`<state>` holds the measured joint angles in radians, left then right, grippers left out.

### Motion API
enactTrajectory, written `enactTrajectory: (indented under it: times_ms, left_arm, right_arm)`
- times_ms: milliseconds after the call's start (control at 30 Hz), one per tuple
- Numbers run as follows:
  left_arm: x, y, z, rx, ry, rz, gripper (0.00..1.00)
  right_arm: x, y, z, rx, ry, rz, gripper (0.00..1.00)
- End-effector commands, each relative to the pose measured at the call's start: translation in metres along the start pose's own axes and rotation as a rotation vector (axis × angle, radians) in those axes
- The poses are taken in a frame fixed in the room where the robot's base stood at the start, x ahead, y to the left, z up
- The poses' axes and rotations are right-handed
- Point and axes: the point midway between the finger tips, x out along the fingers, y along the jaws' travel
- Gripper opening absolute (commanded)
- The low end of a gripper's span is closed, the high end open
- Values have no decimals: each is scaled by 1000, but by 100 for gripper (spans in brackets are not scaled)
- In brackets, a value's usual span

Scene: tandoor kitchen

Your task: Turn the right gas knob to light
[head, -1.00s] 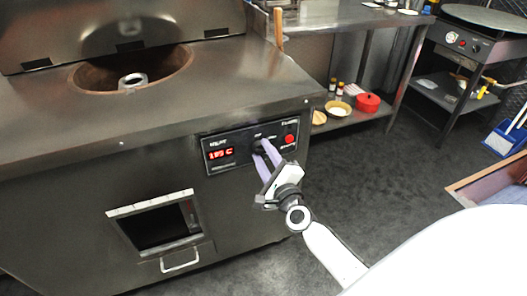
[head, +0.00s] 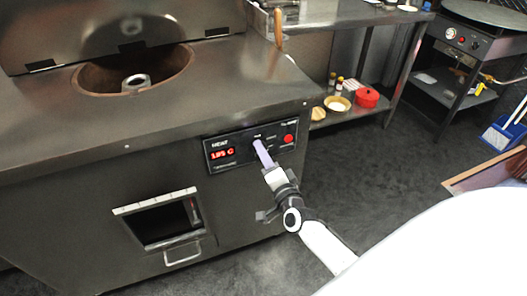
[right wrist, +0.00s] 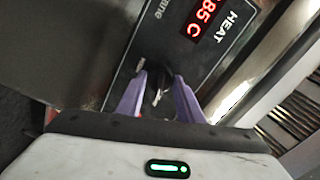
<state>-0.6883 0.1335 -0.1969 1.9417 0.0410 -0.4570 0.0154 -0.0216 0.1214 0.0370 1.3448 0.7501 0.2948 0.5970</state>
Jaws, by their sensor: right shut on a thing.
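The tandoor's black control panel (head: 233,163) is on the front of the steel counter, with a red temperature display (head: 222,154) and a red button (head: 289,138) at its right end. My right gripper (head: 259,146) reaches the panel between display and button, its lilac fingers one behind the other in the head view. The right wrist view shows the fingers on both sides of a small dark knob (right wrist: 160,88); the gripper is shut on it. The knob is mostly hidden by the fingers in the head view. My left gripper is not in view.
The round tandoor opening (head: 95,82) is in the counter top, its lid raised behind. An open hatch (head: 160,222) with a handle is below left of the panel.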

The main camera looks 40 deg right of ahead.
Motion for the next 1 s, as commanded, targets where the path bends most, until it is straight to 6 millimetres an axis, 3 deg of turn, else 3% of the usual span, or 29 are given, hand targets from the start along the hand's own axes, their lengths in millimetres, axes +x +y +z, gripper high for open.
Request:
enactTrajectory:
  times_ms: [333, 867, 900, 1000]
  left_arm:
    - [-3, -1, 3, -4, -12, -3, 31]
    - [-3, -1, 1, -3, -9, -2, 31]
    - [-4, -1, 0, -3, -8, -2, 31]
    - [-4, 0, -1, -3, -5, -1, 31]
  right_arm:
    - [0, 0, 1, -133, -2, 2, 11]
    - [0, 1, 1, -154, -2, 1, 11]
    - [0, 1, 1, -154, -2, 2, 38]
    - [0, 1, 1, -153, -1, 1, 52]
